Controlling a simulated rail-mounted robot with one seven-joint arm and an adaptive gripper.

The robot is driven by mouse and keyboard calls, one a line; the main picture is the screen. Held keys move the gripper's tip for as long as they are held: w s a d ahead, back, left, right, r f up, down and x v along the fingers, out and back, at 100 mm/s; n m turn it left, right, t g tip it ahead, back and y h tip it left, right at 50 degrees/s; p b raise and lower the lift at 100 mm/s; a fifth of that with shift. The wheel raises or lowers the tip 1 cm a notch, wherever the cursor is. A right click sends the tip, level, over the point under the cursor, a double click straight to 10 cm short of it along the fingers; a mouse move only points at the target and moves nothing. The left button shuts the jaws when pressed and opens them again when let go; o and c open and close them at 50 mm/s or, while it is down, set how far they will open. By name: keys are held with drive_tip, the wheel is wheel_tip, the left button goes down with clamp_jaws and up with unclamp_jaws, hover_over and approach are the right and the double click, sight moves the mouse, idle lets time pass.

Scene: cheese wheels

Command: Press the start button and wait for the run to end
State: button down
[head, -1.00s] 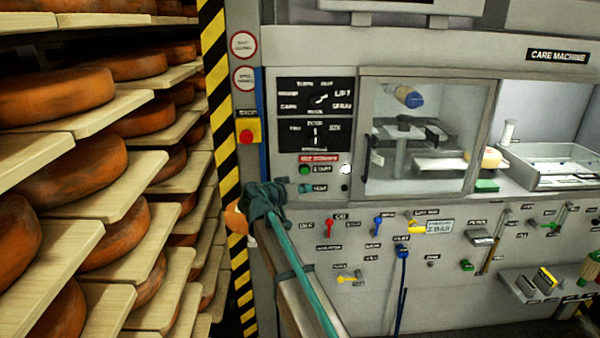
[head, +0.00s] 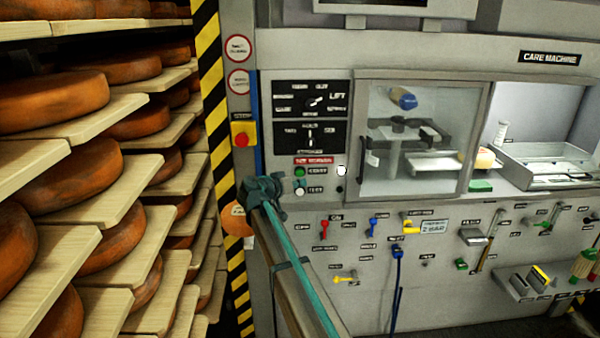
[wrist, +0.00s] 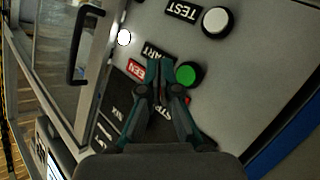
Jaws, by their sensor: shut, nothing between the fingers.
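The green start button (head: 300,171) is on the care machine's grey front, left of its label and under a red label. It also shows in the wrist view (wrist: 187,74), uncovered, just right of my fingertips. My gripper (head: 282,187) is shut and empty, left of and below the start button in the head view. In the wrist view the gripper (wrist: 160,62) has its closed tips over the labels; I cannot tell whether they touch the panel. The white test button (head: 300,191) is below start. A white lamp (head: 341,170) is lit at the right.
A red stop button (head: 240,140) on yellow is at the left. Two black dial panels (head: 310,98) are above. Shelves of cheese (head: 110,185) stand left.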

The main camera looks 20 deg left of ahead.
sight(300, 172)
drive_tip(key=shift+w+a+b, duration=0.3)
drive_tip(key=shift+w+a, duration=0.1)
drive_tip(key=shift+w, duration=0.4)
drive_tip(key=shift+w+a+b, duration=0.3)
drive_tip(key=shift+w+a, duration=0.05)
drive_tip(key=shift+w, duration=0.45)
drive_tip(key=shift+w+a+f, duration=0.1)
drive_tip(key=shift+w, duration=0.05)
drive_tip(key=shift+w+a+b, duration=0.1)
drive_tip(key=shift+w+b, duration=0.15)
drive_tip(key=shift+b, duration=0.25)
